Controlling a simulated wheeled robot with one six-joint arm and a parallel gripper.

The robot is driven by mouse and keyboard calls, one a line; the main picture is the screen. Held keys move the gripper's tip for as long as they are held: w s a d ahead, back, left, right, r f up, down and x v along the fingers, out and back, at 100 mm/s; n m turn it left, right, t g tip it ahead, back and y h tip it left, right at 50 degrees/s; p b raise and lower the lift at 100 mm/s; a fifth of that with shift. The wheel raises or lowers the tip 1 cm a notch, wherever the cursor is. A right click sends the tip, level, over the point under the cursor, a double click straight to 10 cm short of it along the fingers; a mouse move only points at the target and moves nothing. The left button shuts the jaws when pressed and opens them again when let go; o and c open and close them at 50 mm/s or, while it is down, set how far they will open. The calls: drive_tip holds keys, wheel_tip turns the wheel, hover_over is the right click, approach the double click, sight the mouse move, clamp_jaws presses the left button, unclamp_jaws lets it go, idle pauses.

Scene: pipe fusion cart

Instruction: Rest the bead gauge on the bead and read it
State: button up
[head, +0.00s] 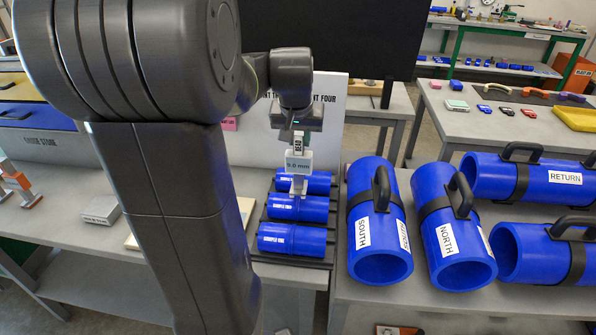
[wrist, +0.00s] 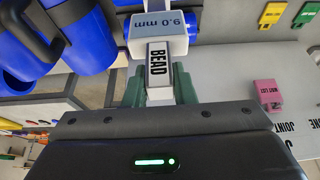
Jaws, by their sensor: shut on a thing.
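My gripper (head: 299,128) is shut on the bead gauge (head: 299,162), a pale block with a stem labelled BEAD, and holds it upright above the samples. The gauge also shows in the wrist view (wrist: 158,32), between my gripper's fingers (wrist: 160,88). Its display appears to read 9.0 mm. Three blue pipe samples lie in a dark rack: the far sample (head: 318,182), the middle sample (head: 317,211) and the near sample (head: 292,240). The gauge's foot is at the middle sample's far upper side. I cannot tell whether it touches the bead.
A white board (head: 328,120) stands behind the rack. A grey box (head: 101,210) lies on the left bench.

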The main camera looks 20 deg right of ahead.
drive_tip(key=shift+r+p, duration=1.4)
drive_tip(key=shift+r, duration=0.7)
